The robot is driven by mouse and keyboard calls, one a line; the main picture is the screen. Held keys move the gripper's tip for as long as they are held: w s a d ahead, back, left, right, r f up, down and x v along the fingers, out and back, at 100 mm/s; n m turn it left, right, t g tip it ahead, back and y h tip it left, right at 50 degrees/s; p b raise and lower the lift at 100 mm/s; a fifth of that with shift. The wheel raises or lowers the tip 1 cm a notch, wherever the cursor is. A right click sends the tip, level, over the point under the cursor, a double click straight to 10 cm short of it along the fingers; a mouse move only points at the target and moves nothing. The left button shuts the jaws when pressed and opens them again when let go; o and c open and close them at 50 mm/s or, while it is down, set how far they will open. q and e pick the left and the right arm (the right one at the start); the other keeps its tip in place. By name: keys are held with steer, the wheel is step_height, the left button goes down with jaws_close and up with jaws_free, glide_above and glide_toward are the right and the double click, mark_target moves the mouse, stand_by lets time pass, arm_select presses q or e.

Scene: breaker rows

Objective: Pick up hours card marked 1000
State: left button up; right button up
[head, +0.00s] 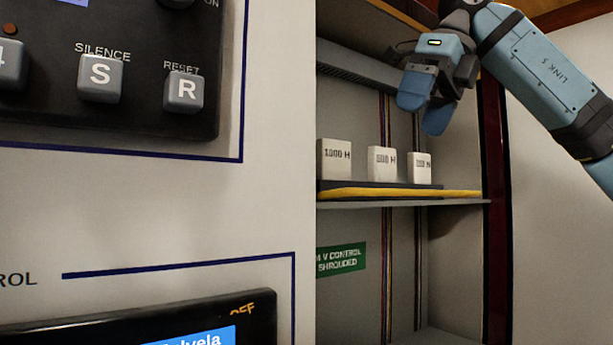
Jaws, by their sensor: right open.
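The hours card reading 1000 H (334,161) is a white block standing upright at the left end of a black and yellow ledge in an open cabinet. A middle white card (382,162) and a smaller-looking right white card (419,168) stand beside it; their markings are too small to read surely. My right gripper (424,112) has blue fingers pointing down, open and empty. In the picture it is above and to the right of the 1000 card, over the two other cards, touching none. My left gripper is out of view.
The ledge sits on a cabinet shelf (455,201) with a dark red right frame (493,170). A grey panel with silence (100,80) and reset (184,92) buttons fills the left side. A green label (341,259) is below the shelf.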

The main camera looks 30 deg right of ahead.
mark_target(336, 141)
steer(key=w+a, duration=0.6)
steer(key=w, duration=0.1)
steer(key=shift+w+a+r, duration=0.1)
steer(key=shift+a+r, duration=0.1)
steer(key=shift+r, duration=0.05)
steer(key=x, duration=0.1)
steer(key=p+x, duration=0.1)
steer(key=x, duration=0.1)
steer(key=w+x, duration=0.1)
steer(key=x, duration=0.1)
steer(key=shift+a, duration=0.35)
steer(key=shift+s, duration=0.1)
steer(key=c, duration=1)
